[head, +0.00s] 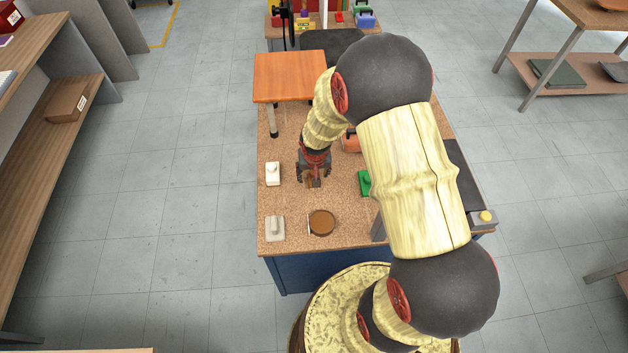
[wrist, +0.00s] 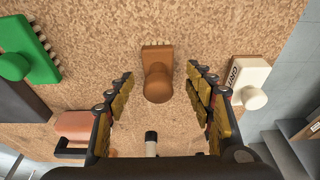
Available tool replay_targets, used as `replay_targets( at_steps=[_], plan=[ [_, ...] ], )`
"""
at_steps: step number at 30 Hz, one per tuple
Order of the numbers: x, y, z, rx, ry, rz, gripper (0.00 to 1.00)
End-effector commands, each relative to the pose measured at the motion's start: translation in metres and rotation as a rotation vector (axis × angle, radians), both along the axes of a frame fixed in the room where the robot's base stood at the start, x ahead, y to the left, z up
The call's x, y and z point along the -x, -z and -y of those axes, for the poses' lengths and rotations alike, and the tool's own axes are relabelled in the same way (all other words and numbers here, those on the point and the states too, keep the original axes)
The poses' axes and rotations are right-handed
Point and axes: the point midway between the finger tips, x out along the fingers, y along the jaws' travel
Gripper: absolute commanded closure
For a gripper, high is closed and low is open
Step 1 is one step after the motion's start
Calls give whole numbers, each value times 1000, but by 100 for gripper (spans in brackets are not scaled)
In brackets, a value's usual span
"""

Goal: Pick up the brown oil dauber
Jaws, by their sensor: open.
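The brown oil dauber (wrist: 157,78) lies on the speckled cork-like bench top in the wrist view, with a rounded knob towards me and a bristled block at its far end. My gripper (wrist: 160,72) is open, with one padded finger to the left of the dauber and one to the right. Gaps show between the fingers and the dauber. In the head view my gripper (head: 313,182) points down over the bench, and it mostly hides the dauber there.
A green brush (head: 364,183) lies to the right, a white one (head: 272,174) to the left, and a grey one (head: 275,228) nearer the front. A round brown dish (head: 321,222) sits near the front edge. An orange seat panel (head: 289,77) stands at the back.

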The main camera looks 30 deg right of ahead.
Motion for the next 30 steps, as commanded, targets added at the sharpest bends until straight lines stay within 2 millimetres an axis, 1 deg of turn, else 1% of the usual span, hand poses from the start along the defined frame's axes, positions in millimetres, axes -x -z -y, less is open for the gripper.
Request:
replay_targets(
  at_steps=[1, 3, 6, 13, 30],
  plan=[
    [-3, 11, 3, 0, 2, -2, 47],
    [-5, 21, 5, -1, 1, -3, 47],
    [-8, 30, 6, 0, 0, -2, 47],
    [-9, 30, 6, 1, 0, -1, 47],
    [-9, 30, 6, 1, 0, -1, 79]
  ],
)
